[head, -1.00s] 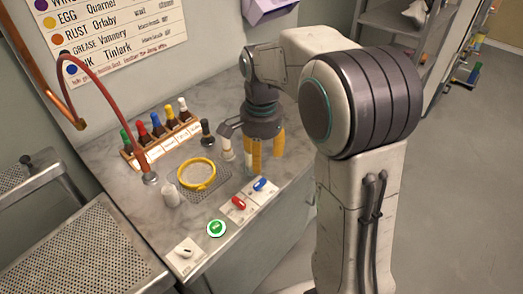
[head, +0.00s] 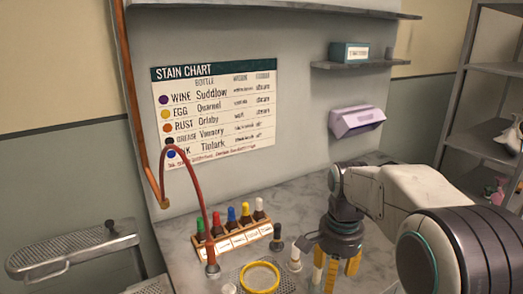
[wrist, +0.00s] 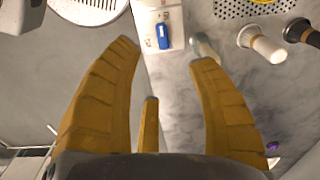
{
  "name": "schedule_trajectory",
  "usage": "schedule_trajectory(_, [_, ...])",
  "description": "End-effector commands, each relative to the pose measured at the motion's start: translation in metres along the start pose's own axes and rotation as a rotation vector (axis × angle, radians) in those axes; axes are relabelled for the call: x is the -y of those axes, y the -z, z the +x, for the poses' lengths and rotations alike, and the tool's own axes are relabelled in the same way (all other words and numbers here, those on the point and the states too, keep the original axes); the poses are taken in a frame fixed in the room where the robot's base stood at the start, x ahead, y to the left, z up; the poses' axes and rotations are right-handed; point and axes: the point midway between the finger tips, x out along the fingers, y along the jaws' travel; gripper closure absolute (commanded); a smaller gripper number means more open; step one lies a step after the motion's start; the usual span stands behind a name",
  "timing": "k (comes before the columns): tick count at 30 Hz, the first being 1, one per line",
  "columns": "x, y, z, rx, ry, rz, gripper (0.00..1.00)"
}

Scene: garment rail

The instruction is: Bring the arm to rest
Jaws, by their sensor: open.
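My gripper (head: 339,270) is in the head view at the lower right, fingers pointing down over the grey marble counter (head: 290,205). In the wrist view my gripper (wrist: 166,52) has its yellow fingers spread apart, with nothing between them. It is open and empty. My arm is bent, reaching in from the right. A white-and-dark upright item (head: 295,260) stands just left of the gripper in the head view, apparently apart from it. Whether the fingertips touch the counter is hidden in the head view.
A bottle rack (head: 236,242) holds several bottles with coloured caps, beside a red hose (head: 187,165). A yellow hoop (head: 259,277) lies in front. A blue switch (wrist: 163,36) shows in the wrist view. A lilac box (head: 357,121) and shelf (head: 365,65) are on the wall. Bare counter lies behind the gripper.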

Motion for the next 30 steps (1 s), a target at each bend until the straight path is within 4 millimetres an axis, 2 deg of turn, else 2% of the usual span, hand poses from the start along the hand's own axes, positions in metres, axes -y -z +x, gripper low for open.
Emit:
schedule_trajectory(4, [0.007,0.005,0.001,-0.025,0.028,-0.249,0.47])
schedule_trajectory(8, [-0.001,0.0,0.018,-0.017,0.015,-0.481,0.47])
schedule_trajectory(12, [-0.024,-0.017,0.04,0.021,-0.015,-0.705,0.47])
schedule_trajectory(16, [-0.056,-0.038,0.043,0.025,-0.014,-0.877,0.47])
schedule_trajectory(19, [-0.082,-0.056,0.038,0.01,-0.005,-0.959,0.47])
schedule_trajectory(24, [-0.123,-0.084,0.026,-0.04,0.021,-0.981,0.47])
schedule_trajectory(27, [-0.142,-0.097,0.018,-0.076,0.04,-0.979,0.47])
schedule_trajectory(30, [-0.152,-0.104,0.009,-0.123,0.065,-0.977,0.47])
